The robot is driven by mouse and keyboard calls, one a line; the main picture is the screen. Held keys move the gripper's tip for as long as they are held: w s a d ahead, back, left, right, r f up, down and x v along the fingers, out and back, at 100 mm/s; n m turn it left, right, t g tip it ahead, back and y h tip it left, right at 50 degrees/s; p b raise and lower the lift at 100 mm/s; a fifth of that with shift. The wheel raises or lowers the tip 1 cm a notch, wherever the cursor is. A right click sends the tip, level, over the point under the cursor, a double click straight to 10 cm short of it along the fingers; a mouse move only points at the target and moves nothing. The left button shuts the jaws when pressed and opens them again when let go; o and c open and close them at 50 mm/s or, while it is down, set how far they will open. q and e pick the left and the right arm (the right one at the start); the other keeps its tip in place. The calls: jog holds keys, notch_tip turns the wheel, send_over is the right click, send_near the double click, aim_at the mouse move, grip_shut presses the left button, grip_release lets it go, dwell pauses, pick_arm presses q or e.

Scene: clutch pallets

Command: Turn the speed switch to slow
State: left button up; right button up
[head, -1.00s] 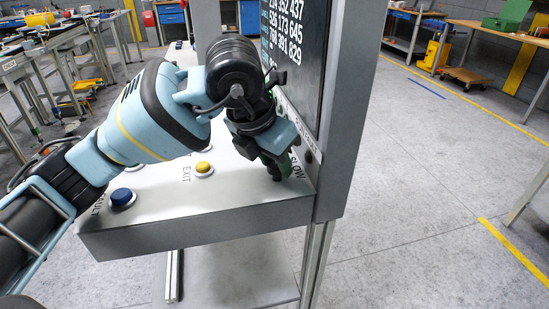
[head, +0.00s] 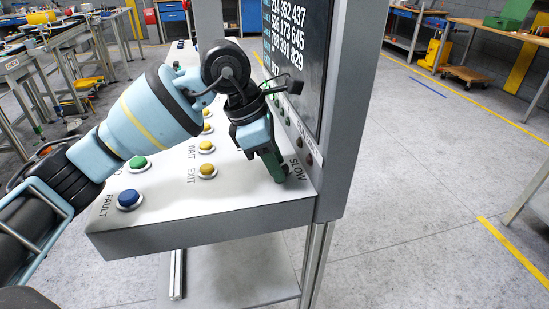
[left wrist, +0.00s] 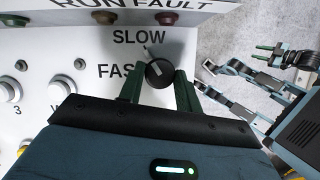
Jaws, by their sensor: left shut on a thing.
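The speed switch (left wrist: 159,73) is a round dark knob with a light mark, beside the printed words SLOW and FAST on the white panel. A thin pale line by its upper edge points up towards SLOW. My left gripper (head: 279,174) reaches down to the panel's right end, beside the SLOW label; its fingers hide the knob in the head view. In the left wrist view, its two green fingers (left wrist: 158,92) are on either side of the knob, shut on it. My right gripper (left wrist: 272,50) shows at the upper right of the left wrist view, off the panel; its finger gap is unclear.
The sloped console (head: 165,226) carries a blue FAULT button (head: 128,199), a green button (head: 138,163) and several yellow buttons. An upright display (head: 293,50) stands close to the right of my left gripper. Open floor lies to the right.

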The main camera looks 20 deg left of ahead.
pick_arm(q)
jog(key=shift+m, duration=0.4)
jog(key=o, duration=1)
jog(key=shift+c, duration=0.2)
jog(key=w+v, duration=0.1)
jog(key=v, duration=0.6)
jog(key=shift+s+a+r, duration=0.2)
jog(key=shift+s+r, duration=0.15)
jog(key=shift+s, duration=0.05)
